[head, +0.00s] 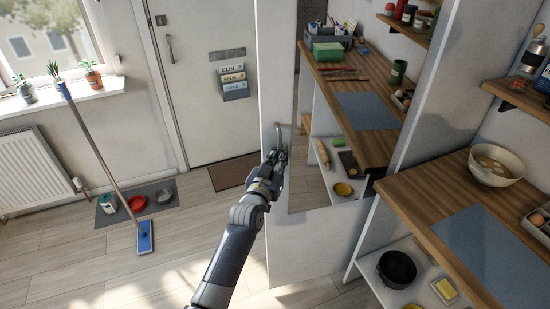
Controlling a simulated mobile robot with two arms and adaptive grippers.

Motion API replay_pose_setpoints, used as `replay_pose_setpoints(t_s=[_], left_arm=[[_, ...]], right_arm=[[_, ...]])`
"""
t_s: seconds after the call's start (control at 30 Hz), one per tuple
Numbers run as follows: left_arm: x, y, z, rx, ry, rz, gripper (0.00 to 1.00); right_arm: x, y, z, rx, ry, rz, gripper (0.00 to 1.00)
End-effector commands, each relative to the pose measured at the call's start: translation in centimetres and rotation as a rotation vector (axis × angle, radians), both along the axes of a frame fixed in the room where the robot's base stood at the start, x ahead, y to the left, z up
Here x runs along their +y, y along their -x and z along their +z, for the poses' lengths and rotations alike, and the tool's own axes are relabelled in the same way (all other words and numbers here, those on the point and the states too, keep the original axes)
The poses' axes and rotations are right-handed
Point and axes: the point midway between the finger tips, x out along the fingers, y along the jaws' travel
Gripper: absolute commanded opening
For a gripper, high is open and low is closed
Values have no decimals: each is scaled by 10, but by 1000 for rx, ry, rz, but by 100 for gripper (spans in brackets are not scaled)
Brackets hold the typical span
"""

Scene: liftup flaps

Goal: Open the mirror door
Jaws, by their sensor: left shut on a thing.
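The mirror door (365,112) stands upright right of centre in the head view, and its face reflects a wooden counter and shelves. A white panel (278,75) adjoins the mirror's left edge. A grey curved handle (281,131) shows at that left side. My left gripper (281,148) is at the handle and shut on it; its fingers hide part of the handle. My left arm reaches up to it from the bottom. My right gripper is not in view.
A wooden counter (405,190) with a bowl (496,165) stands at the right, with a black pot (397,268) below. A mop (145,236) leans at the left near the closed white front door (198,115). The floor (75,262) at lower left is clear.

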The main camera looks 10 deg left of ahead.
Motion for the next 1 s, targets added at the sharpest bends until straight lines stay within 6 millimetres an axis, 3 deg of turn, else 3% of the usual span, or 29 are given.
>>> replay_pose_setpoints(t_s=[0.43,0.5,1.0], left_arm=[[3,-1,0,-2,-3,7,0],[3,-1,0,-2,-2,7,17],[-1,0,0,-2,0,2,17]], right_arm=[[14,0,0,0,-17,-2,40],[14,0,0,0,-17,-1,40],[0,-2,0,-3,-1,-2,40]])
